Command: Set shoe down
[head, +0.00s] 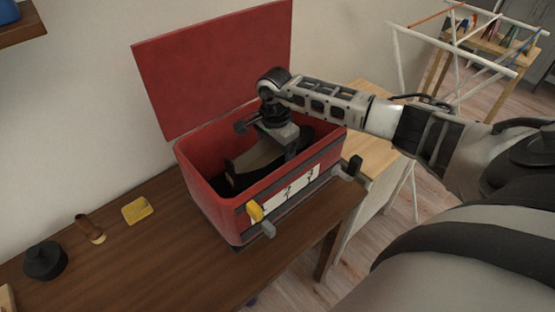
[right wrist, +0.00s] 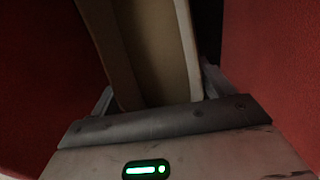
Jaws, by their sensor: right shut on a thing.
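A red box (head: 228,207) stands on the dark wooden table with its lid (head: 215,62) raised against the wall. My right gripper (head: 272,143) reaches down into the box and is shut on the shoe. The shoe (head: 256,160) shows as a beige and dark shape inside the box, partly hidden by my gripper and the box's front wall. In the right wrist view the shoe (right wrist: 160,50) is a beige, open form between the fingers, with red walls on both sides. I cannot tell whether it touches the floor of the box. My left gripper is not in view.
The dark table (head: 150,260) has clear room left of the box. A black lidded object (head: 45,260), a brown brush (head: 90,229) and a yellow item (head: 137,210) lie there. Latches (head: 255,211) stick out at the box's front. A white drying rack (head: 440,42) stands behind my right arm.

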